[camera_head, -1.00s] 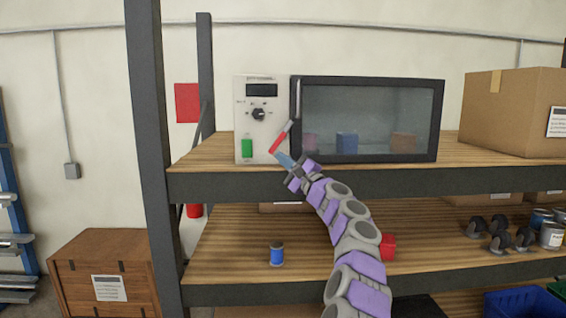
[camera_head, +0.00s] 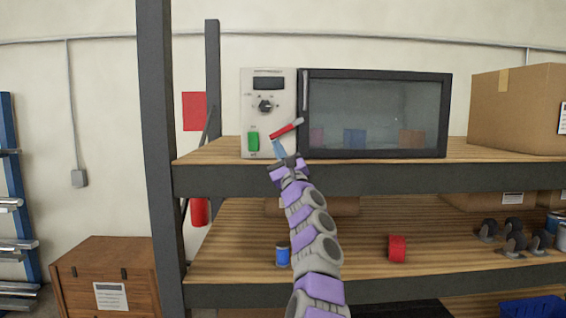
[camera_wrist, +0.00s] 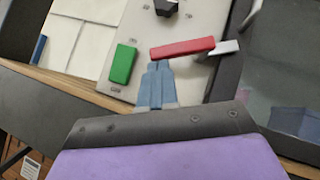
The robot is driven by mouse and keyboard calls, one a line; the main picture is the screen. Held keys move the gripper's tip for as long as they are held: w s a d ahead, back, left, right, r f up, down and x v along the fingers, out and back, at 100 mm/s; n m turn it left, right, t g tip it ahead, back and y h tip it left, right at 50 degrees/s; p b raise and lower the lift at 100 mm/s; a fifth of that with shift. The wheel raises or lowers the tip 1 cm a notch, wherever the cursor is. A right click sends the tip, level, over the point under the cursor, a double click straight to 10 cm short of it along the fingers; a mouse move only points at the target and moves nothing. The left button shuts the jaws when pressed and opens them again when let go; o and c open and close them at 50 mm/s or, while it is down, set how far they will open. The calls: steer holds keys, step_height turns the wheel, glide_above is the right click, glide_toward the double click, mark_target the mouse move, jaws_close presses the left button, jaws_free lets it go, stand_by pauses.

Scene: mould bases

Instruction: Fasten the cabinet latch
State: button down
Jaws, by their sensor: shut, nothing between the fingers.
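The cabinet (camera_head: 374,73) is a dark-framed box with a glass door and a pale control panel, standing on the upper shelf. Its door looks shut. The latch (camera_head: 285,129) is a red bar with a grey end, low on the panel. It lies tilted slightly up to the right, its grey end at the door's edge. In the wrist view the latch (camera_wrist: 183,48) lies nearly level across the panel edge. My gripper (camera_head: 278,148) is shut and empty. Its blue fingertips (camera_wrist: 158,66) sit just below the latch's left part; I cannot tell whether they touch it.
A green switch (camera_head: 253,142) and a black knob (camera_head: 265,106) are on the panel near the latch. A dark shelf post (camera_head: 155,150) stands at the left. A cardboard box (camera_head: 515,108) is right of the cabinet. Blue and red spools lie on the shelf below.

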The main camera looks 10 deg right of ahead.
steer(key=m+h, duration=0.1)
steer(key=m, duration=0.1)
steer(key=a+r+m+t+h, duration=0.1)
steer(key=m+h, duration=0.1)
steer(key=m+t+h, duration=0.1)
steer(key=m+h, duration=0.1)
steer(key=shift+a+r+b, duration=0.15)
steer(key=shift+a+b, duration=0.15)
steer(key=shift+b, duration=0.05)
steer(key=shift+w, duration=0.1)
steer(key=f+b, duration=0.1)
steer(key=b, duration=0.1)
steer(key=f+b, duration=0.3)
steer(key=b, duration=0.1)
steer(key=shift+w+d+f, duration=0.1)
steer(key=shift+d+f, duration=0.15)
steer(key=shift+f, duration=0.15)
steer(key=shift+a, duration=0.2)
steer(key=b, duration=0.5)
glide_toward(274, 161)
steer(key=shift+s+a+r, duration=0.1)
steer(key=shift+s+r, duration=0.15)
steer(key=shift+s, duration=0.45)
steer(key=shift+s+a+r, duration=0.1)
steer(key=shift+s+r, duration=0.1)
steer(key=shift+s, duration=0.55)
